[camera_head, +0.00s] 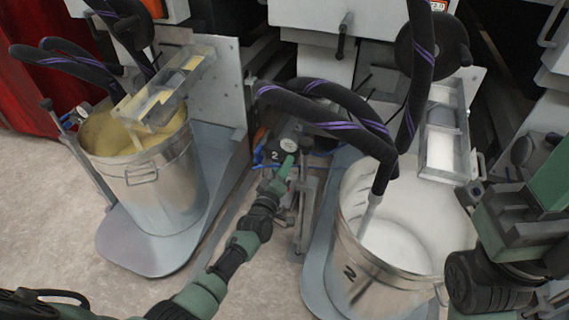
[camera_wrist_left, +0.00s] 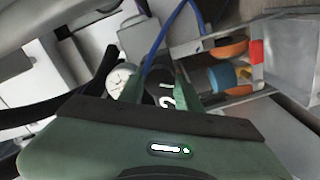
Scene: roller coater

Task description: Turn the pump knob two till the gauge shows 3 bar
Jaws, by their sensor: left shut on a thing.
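The pump knob two is a dark knob marked with a white 2 (camera_wrist_left: 167,98). In the head view its label shows at the pump (camera_head: 275,156) between the two buckets. My left gripper (camera_wrist_left: 160,88) is shut on the knob, with one green finger on each side of it. In the head view the left gripper (camera_head: 284,168) reaches up to the pump from below. A round white-faced gauge (camera_wrist_left: 121,79) sits just left of the knob in the left wrist view. Its reading is too small to tell. My right arm is at the right edge; its fingers cannot be made out clearly.
A metal bucket with yellowish content (camera_head: 150,178) stands left of the pump, and one with white content (camera_head: 345,265) stands right. Black hoses with purple stripes (camera_head: 330,125) hang above. A blue tube (camera_wrist_left: 157,45) and orange and blue fittings (camera_wrist_left: 222,77) are close to the knob.

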